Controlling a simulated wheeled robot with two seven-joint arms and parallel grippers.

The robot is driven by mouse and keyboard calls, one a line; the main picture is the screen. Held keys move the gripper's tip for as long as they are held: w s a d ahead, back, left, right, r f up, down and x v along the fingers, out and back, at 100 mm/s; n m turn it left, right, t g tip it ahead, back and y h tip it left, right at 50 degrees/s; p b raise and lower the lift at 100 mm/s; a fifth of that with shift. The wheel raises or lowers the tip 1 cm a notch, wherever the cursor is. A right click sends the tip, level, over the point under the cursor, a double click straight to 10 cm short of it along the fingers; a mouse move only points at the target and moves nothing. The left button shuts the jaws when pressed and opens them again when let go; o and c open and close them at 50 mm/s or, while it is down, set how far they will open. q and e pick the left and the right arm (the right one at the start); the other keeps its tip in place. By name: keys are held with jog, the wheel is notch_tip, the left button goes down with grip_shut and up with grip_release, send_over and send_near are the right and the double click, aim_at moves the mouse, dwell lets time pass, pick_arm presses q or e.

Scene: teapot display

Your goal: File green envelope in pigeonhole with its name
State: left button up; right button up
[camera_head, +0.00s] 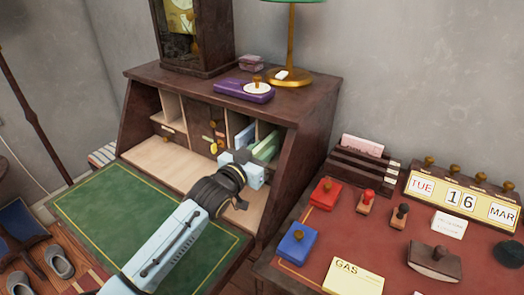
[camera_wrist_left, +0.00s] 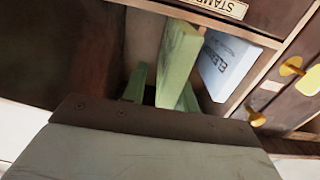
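My left gripper (camera_head: 247,160) is at the right-hand pigeonholes of the wooden desk (camera_head: 310,100), with its arm reaching over the green writing mat. A green envelope (camera_head: 267,147) stands on edge there, just beyond the gripper; a second green edge shows beside it. In the left wrist view, a green envelope (camera_wrist_left: 180,55) stands in a compartment, beside a pale blue envelope (camera_wrist_left: 225,65) lettered "ELE…". My right gripper is out of view.
A "STAMP…" label (camera_wrist_left: 220,8) borders the compartment. Small drawers with brass knobs (camera_head: 213,148) lie left of it. The green mat (camera_head: 110,200) is clear. The red-topped table (camera_head: 390,230) at right holds stamps, a letter rack (camera_head: 362,160), a calendar and a yellow "GAS" card (camera_head: 355,278).

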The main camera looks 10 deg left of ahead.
pick_arm(q)
jog(key=shift+w+a, duration=0.1)
jog(key=shift+a, duration=0.35)
jog(key=p+v, duration=0.3)
jog(key=v, duration=1)
jog(key=shift+s+d, duration=0.3)
jog(key=shift+d, duration=0.05)
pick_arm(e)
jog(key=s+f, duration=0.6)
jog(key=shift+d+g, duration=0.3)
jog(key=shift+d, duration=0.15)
pick_arm(q)
jog(key=shift+r, duration=0.1)
